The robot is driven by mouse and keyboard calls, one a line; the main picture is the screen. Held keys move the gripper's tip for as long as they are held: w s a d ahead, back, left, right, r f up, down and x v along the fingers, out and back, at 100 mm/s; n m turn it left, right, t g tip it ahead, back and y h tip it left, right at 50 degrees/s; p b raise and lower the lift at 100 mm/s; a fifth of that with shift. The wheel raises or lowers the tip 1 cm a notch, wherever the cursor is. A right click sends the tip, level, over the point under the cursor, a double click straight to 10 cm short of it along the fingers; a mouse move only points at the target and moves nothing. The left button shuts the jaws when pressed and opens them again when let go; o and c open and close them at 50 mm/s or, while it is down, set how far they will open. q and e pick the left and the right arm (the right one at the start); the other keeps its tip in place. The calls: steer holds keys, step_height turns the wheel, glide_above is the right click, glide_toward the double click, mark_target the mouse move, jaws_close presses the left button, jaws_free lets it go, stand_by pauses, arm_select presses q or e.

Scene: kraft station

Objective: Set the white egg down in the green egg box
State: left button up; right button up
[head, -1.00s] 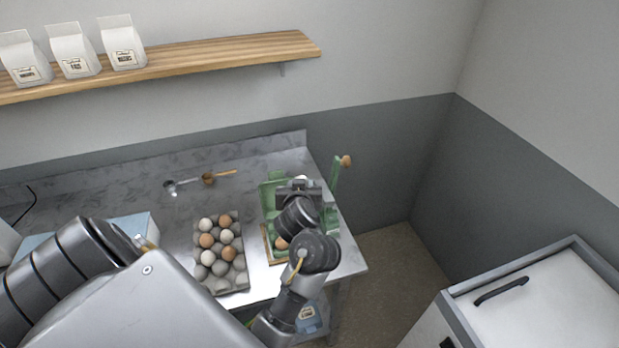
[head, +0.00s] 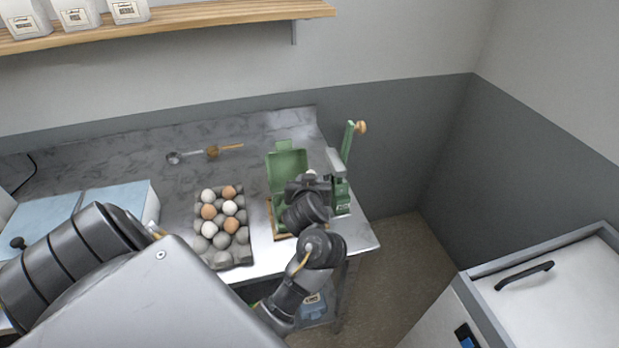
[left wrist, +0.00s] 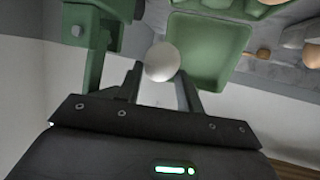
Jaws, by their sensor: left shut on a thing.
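My left gripper (head: 309,180) is shut on the white egg (left wrist: 162,62), which sits between its two fingers in the left wrist view. In the head view only a small white bit of the egg (head: 311,172) shows behind the gripper. The green egg box (head: 287,167) stands open, its lid raised at the back. My wrist hides much of its cup half. The box's lid (left wrist: 208,50) also shows in the left wrist view. The egg is held near the box's right side; its height above the cups is unclear. My right gripper is not in view.
A green stand (head: 341,190) with a wooden-knobbed lever is close to the right of the gripper. A grey egg tray (head: 222,258) with several white and brown eggs lies left of the box. A blue box (head: 120,205) is at left.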

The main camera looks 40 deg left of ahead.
arm_select(q)
steer(key=shift+f, duration=0.3)
steer(key=shift+r, duration=0.1)
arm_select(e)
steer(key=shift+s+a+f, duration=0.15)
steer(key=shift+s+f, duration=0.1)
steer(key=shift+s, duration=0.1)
arm_select(q)
steer(key=shift+a, duration=0.2)
steer(key=shift+s+a, duration=0.2)
steer(key=shift+a, duration=0.25)
steer(key=shift+s+a, duration=0.2)
steer(key=shift+a, duration=0.25)
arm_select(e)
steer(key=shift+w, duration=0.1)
arm_select(q)
steer(key=shift+f+b, duration=0.55)
steer(key=shift+f, duration=0.35)
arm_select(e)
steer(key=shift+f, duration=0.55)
